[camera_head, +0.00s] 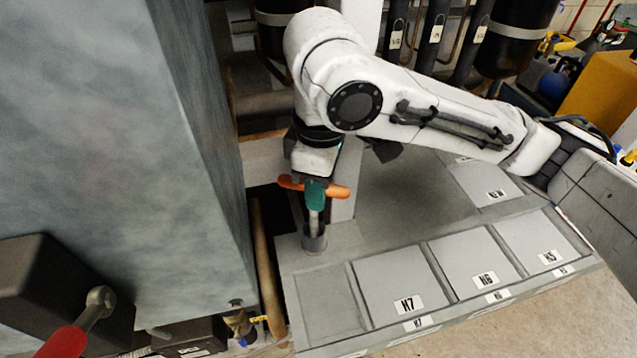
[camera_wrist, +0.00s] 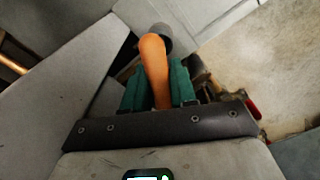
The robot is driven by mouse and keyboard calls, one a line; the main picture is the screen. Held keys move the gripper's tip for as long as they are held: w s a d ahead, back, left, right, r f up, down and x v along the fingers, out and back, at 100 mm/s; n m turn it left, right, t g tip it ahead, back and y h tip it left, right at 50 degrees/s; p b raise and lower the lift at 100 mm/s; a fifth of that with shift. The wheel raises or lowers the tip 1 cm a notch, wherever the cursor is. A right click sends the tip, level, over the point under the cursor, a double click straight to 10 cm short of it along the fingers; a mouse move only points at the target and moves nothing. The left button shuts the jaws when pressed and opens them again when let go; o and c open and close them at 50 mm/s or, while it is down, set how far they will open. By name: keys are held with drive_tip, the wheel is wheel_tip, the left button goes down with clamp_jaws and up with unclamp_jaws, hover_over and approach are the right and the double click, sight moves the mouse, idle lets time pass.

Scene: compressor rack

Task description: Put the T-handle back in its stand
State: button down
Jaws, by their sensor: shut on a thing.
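The T-handle has an orange crossbar (camera_head: 338,191) and a pale metal shaft (camera_head: 313,224). My gripper (camera_head: 315,195) has teal fingers and is shut on the crossbar, which sticks out on both sides. The shaft points down, close to upright. Its lower end meets the mouth of the stand, a short grey cylinder (camera_head: 314,243) at the rack's left corner. I cannot tell how deep it sits. In the wrist view, the orange crossbar (camera_wrist: 154,62) runs between the teal fingers, and a grey round shape (camera_wrist: 160,34), apparently the stand, shows beyond its end.
A grey panelled bench (camera_head: 405,205) carries labelled panels such as N7 (camera_head: 403,283) and N6 (camera_head: 473,268). A large grey-blue block (camera_head: 190,150) stands close on the left. Dark cylinders (camera_head: 515,35) stand behind my arm.

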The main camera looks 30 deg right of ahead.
idle(0.4)
drive_tip(key=c, duration=0.8)
unclamp_jaws()
wheel_tip(320, 180, up, 11)
drive_tip(key=shift+d+f, duration=0.1)
drive_tip(key=shift+f, duration=0.05)
drive_tip(key=shift+s, duration=0.1)
